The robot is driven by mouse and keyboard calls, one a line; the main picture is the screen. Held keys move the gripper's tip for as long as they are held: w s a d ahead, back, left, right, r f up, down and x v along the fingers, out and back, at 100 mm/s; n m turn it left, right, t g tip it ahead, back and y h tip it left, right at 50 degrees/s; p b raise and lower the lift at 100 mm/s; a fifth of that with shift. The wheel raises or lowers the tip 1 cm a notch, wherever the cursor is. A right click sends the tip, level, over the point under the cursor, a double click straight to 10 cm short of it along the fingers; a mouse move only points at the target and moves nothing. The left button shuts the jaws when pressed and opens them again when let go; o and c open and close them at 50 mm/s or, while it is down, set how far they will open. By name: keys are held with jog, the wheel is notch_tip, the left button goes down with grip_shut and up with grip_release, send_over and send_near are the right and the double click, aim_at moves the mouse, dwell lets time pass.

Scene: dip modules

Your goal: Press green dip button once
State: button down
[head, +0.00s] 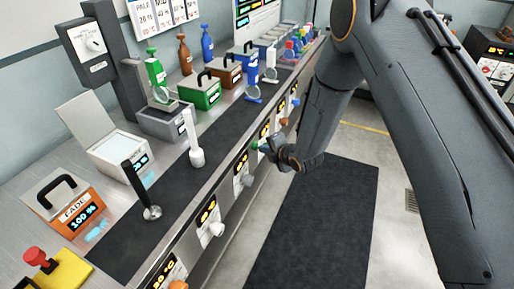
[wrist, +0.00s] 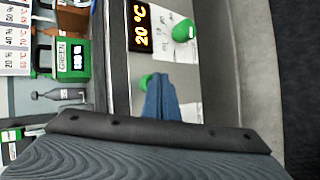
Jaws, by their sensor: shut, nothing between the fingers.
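My gripper (wrist: 158,80) is shut and empty, its blue-grey fingertips over the bench's front panel. A small round green button (wrist: 146,80) shows just at the fingertips in the wrist view, partly hidden by them. I cannot tell whether the tips touch it. A larger green knob (wrist: 184,30) sits above it in the picture, beside the orange 20 °C display (wrist: 141,26). In the head view my gripper (head: 266,146) is close to the front panel, with a bit of green (head: 254,145) at its tip. The green module (head: 200,94) stands on the bench; its label reads GREEN in the wrist view (wrist: 72,58).
The front panel carries more displays and knobs, including a white knob (head: 217,229). A white dipper (head: 194,150) and a black dipper (head: 149,208) stand on the bench's dark strip. Bottles (head: 185,56) stand at the back. The floor with a dark mat (head: 320,225) is clear.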

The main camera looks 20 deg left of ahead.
jog(key=shift+a, duration=0.4)
dwell(0.5)
jog(key=shift+d, duration=1.05)
jog(key=shift+s+d, duration=0.15)
jog(key=shift+d, duration=1.1)
jog(key=shift+s+d, duration=0.1)
jog(key=shift+d, duration=1.15)
